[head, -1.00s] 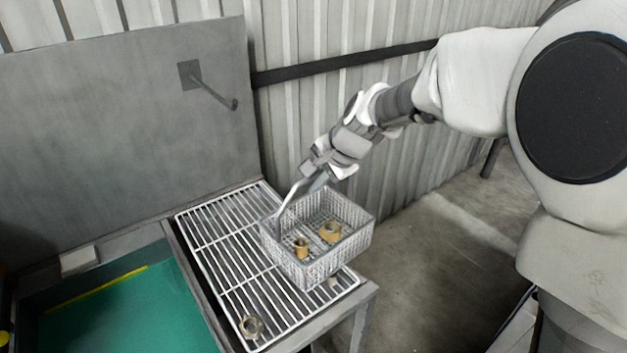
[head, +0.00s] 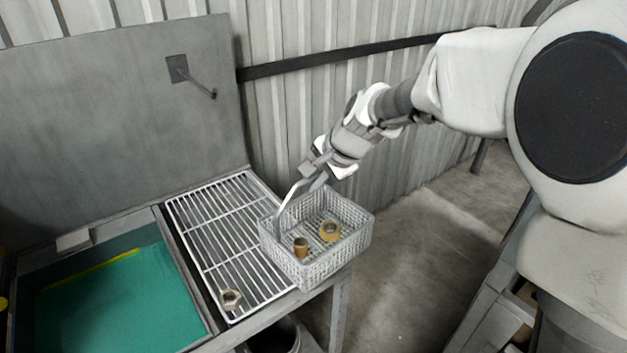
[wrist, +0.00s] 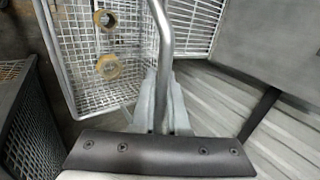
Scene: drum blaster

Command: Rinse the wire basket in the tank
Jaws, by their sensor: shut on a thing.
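The wire basket (head: 348,255) hangs upright from its bent metal handle (head: 283,208), with two brass fittings (head: 330,230) (head: 301,247) inside. My gripper (head: 312,178) is shut on the top of the handle, above the basket's back left. In the wrist view the handle (wrist: 166,45) runs up from between the fingers (wrist: 160,110), and the basket (wrist: 130,95) lies beyond on the left. The tank (head: 213,325), holding green liquid (head: 120,305), is at the lower left, apart from the basket. The basket overlaps the drain rack's right edge in the picture; its height above it is unclear.
The white wire drain rack (head: 222,235) lies between tank and basket, with a hex nut (head: 230,299) on its near end. A raised grey lid or panel (head: 110,130) stands behind the tank, with a bar (head: 200,85) jutting out. A corrugated wall (head: 310,120) stands behind.

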